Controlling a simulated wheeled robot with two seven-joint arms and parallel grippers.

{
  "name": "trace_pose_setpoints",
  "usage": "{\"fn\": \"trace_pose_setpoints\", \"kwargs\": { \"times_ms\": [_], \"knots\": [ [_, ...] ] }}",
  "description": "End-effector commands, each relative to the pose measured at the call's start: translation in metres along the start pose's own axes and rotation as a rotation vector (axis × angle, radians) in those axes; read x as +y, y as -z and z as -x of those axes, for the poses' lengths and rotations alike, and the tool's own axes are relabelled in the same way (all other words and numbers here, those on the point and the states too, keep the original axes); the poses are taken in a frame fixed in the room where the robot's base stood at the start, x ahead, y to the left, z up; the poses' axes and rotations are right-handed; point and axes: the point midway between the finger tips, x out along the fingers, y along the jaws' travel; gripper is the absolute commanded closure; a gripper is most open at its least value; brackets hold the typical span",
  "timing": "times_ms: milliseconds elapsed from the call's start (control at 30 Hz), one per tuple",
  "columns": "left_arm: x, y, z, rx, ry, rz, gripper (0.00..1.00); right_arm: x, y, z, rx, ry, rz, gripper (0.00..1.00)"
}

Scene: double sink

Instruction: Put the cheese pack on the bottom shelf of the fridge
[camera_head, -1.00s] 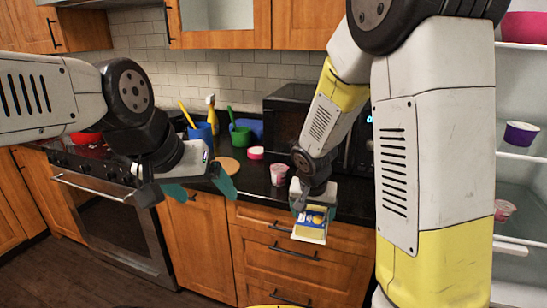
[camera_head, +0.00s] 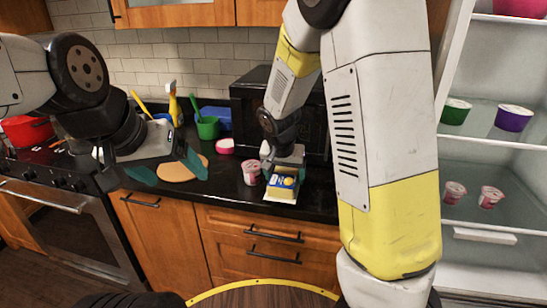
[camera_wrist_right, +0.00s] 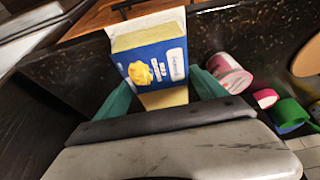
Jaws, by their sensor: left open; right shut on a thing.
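The cheese pack (camera_head: 283,187), blue and yellow with a pale wrapper, is held in my right gripper (camera_head: 283,170) over the front edge of the dark counter. In the right wrist view the pack (camera_wrist_right: 152,62) sits between the teal fingers (camera_wrist_right: 165,92). My left gripper (camera_head: 163,172) is open and empty, in front of the counter at the left. The open fridge (camera_head: 480,150) stands at the right. Its shelves show, but my right arm hides part of it and its lowest part is cut off.
A pink-and-white cup (camera_head: 250,172) stands beside the pack. A round wooden board (camera_head: 181,168), a green cup (camera_head: 207,128) and a black microwave (camera_head: 250,105) are on the counter. Green (camera_head: 455,112) and purple (camera_head: 514,118) tubs stand on one fridge shelf, small pink cups (camera_head: 490,197) lower down.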

Motion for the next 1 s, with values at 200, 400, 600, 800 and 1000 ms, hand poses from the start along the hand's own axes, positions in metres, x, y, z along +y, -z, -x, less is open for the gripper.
{"fn": "trace_pose_setpoints", "kwargs": {
  "times_ms": [200, 400, 600, 800, 1000],
  "knots": [
    [0.0, 0.0, 0.0, 0.0, 0.0, 0.0, 0.18, -0.003, 0.053, -0.029, 0.0, -0.002, -0.006, 0.8],
    [0.0, 0.0, 0.0, 0.0, 0.0, 0.0, 0.18, -0.008, 0.084, -0.045, 0.0, 0.0, -0.001, 0.8],
    [0.0, 0.0, 0.0, 0.0, 0.0, 0.0, 0.18, -0.009, 0.096, -0.051, 0.001, 0.001, -0.001, 0.8],
    [0.0, 0.0, 0.0, 0.0, 0.0, 0.0, 0.18, -0.009, 0.088, -0.075, -0.003, -0.002, 0.001, 0.8],
    [0.0, 0.0, 0.0, 0.0, 0.0, 0.0, 0.18, -0.01, 0.085, -0.085, 0.0, 0.001, 0.0, 0.8]
  ]
}}
